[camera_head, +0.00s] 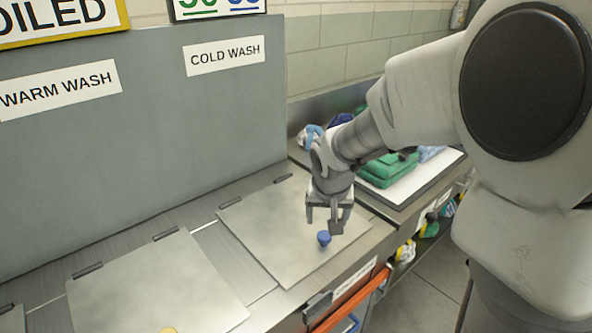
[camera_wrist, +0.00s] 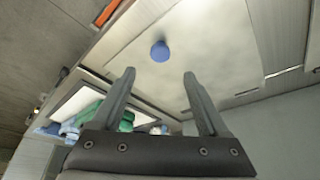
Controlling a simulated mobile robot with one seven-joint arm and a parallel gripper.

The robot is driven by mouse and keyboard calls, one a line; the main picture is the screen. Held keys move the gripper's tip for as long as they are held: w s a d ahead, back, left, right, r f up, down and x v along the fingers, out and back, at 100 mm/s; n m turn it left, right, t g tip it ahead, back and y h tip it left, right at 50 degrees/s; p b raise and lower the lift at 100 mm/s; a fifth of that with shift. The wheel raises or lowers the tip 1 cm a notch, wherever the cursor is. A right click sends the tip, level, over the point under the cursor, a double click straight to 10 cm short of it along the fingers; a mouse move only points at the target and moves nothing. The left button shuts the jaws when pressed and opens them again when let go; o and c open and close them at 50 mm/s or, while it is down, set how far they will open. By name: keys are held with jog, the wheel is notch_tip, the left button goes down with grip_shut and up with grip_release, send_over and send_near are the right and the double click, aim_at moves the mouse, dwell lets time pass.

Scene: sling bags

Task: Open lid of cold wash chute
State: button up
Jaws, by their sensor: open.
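The cold wash chute lid (camera_head: 265,225) is a flat metal panel lying closed in the counter, below the COLD WASH sign (camera_head: 224,56). Its blue knob (camera_head: 323,238) stands near the front edge. Hinges show at the lid's back edge. My gripper (camera_head: 325,222) points down over the lid, just behind and above the knob. In the wrist view the blue knob (camera_wrist: 160,51) lies beyond the fingertips, roughly centred between them, on the lid (camera_wrist: 215,55). My gripper (camera_wrist: 160,78) is open and empty, apart from the knob.
The warm wash lid (camera_head: 155,285) with a yellow knob (camera_head: 168,330) lies to the left, also closed. A grey back panel (camera_head: 140,135) rises behind the lids. A white tray with green folded bags (camera_head: 387,170) is at the right. An orange bar (camera_head: 350,301) runs along the front.

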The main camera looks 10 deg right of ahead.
aim_at(325, 235)
jog(key=b+x, duration=0.1)
jog(key=x, duration=0.8)
jog(key=shift+b, duration=0.3)
jog(key=shift+c, duration=0.4)
grip_shut()
dwell(0.5)
